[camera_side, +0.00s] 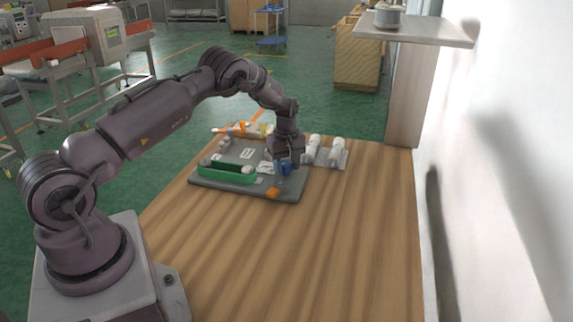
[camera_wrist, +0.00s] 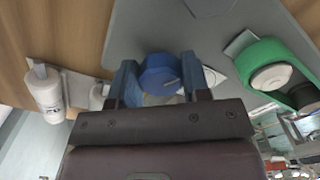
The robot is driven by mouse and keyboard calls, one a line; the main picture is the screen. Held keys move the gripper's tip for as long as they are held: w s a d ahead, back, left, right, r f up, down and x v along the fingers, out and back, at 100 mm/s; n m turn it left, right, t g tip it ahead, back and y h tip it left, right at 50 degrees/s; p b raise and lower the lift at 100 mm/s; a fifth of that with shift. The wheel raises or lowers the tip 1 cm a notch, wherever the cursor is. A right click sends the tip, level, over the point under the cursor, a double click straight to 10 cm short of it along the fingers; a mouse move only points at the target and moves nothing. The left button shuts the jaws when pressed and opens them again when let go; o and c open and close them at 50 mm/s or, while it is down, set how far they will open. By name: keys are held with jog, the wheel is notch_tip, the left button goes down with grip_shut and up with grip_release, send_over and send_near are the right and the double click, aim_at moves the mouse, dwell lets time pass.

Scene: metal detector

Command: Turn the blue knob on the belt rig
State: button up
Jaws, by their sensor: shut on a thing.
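The blue knob (camera_wrist: 158,75) is a short round knob with a small pale mark on its face, on the grey board of the belt rig (camera_wrist: 150,25). In the wrist view my gripper (camera_wrist: 158,82) has its two fingers on either side of the knob, shut on it. In the side view my gripper (camera_side: 283,166) reaches down over the right part of the grey board (camera_side: 205,181), and the knob (camera_side: 287,169) shows only in part below the fingers. How far the knob is turned cannot be told.
A green belt unit with white rollers (camera_side: 227,173) lies along the board's front left. An orange piece (camera_side: 273,193) is at the front edge. White bottles (camera_side: 336,148) stand on a small plate behind right. The wooden table (camera_side: 330,230) is clear in front; a white wall is at right.

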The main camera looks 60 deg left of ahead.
aim_at(285, 164)
jog(key=m, duration=0.7)
jog(key=shift+s+a, duration=0.1)
jog(key=shift+s, duration=0.1)
jog(key=shift+r, duration=0.1)
dwell(0.4)
jog(key=o, duration=0.9)
notch_tip(285, 164, up, 13)
jog(key=shift+f, duration=0.1)
jog(key=shift+m, duration=0.3)
